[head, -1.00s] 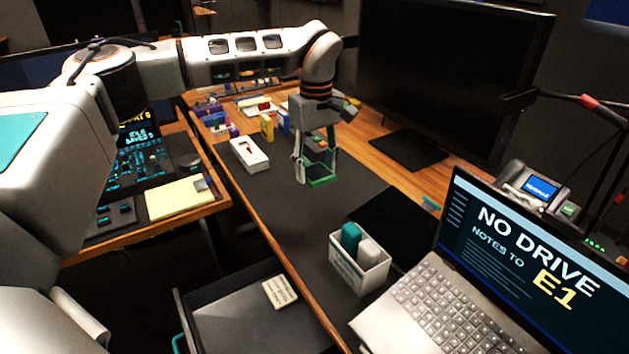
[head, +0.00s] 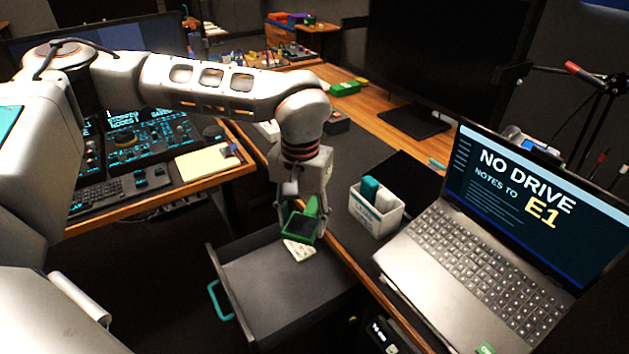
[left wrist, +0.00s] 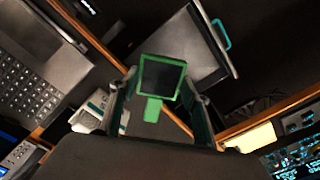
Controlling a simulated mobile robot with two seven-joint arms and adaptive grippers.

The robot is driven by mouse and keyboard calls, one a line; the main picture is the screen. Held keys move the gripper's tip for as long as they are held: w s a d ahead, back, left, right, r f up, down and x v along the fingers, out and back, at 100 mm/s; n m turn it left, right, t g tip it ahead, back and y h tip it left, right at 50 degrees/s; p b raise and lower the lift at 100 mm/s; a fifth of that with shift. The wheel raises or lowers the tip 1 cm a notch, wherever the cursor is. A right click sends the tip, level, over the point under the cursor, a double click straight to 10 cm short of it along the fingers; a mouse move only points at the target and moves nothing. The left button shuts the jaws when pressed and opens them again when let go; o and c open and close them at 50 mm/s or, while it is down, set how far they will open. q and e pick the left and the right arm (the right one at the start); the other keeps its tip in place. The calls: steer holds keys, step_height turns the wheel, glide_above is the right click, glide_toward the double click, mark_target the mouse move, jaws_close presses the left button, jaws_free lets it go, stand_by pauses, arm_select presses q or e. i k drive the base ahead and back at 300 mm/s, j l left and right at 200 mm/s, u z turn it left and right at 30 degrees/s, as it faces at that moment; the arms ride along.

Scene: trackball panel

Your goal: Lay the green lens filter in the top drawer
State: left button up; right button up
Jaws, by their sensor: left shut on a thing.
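The green lens filter (head: 300,224) is a square green frame around a dark pane, with a green tab. My left gripper (head: 303,207) is shut on it and points down. The filter also shows in the left wrist view (left wrist: 161,76), with its tab (left wrist: 153,108) between the two fingers. The top drawer (head: 262,290) is pulled open below the desk edge, with a teal handle (head: 219,301) on its front. In the head view the filter appears over the drawer's far end; its exact height is unclear. My right gripper is not in view.
A white holder (head: 375,212) with teal and white items and a laptop (head: 470,255) stand on the desk to the right. The drawer's near floor is clear.

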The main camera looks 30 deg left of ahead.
mark_target(276, 296)
steer(key=k+j+z, duration=0.1)
steer(key=k+j, duration=0.15)
steer(key=j, duration=0.2)
steer(key=k+j+z, duration=0.15)
steer(key=j, duration=0.3)
steer(key=k+j+z, duration=0.1)
steer(key=k+j, duration=0.3)
